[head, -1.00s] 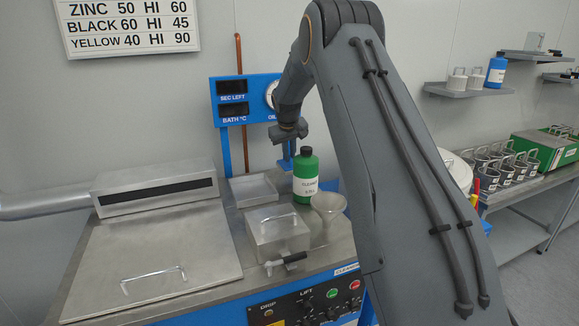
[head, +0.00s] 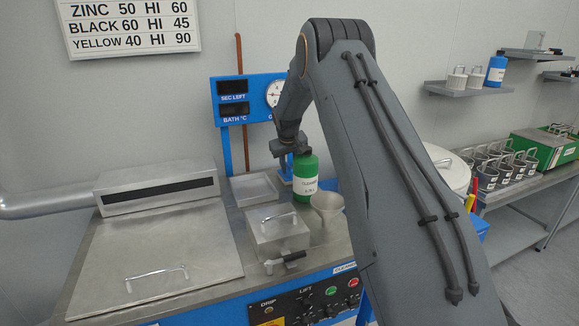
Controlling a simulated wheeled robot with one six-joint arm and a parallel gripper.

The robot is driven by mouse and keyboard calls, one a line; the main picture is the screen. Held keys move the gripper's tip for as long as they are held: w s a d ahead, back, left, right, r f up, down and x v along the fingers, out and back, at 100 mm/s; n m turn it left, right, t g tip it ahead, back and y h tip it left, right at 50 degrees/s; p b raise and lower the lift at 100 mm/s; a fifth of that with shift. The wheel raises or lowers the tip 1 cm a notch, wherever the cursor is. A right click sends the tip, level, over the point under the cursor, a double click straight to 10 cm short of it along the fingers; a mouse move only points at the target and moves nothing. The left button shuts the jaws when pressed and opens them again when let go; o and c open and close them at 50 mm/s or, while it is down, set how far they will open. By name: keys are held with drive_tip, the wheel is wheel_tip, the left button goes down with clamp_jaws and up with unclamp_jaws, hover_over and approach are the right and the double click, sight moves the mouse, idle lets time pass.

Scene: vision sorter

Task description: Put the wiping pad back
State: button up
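The fingertips are too small to see clearly. A shallow metal tray (head: 255,203) lies just left of the pad. I cannot tell whether the pad touches the bench.
A lidded steel box (head: 278,238) with a front handle and a funnel-shaped cup (head: 328,211) stand in front of the bottle. A large steel lid (head: 155,262) covers the left. A blue display panel (head: 247,101) stands behind. Several metal cups fill the right-hand bench.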

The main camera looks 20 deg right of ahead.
drive_tip(key=shift+r, duration=0.3)
drive_tip(key=b+v, duration=0.3)
drive_tip(key=v, duration=0.8)
drive_tip(key=shift+s+r, duration=0.25)
drive_tip(key=shift+a, duration=0.1)
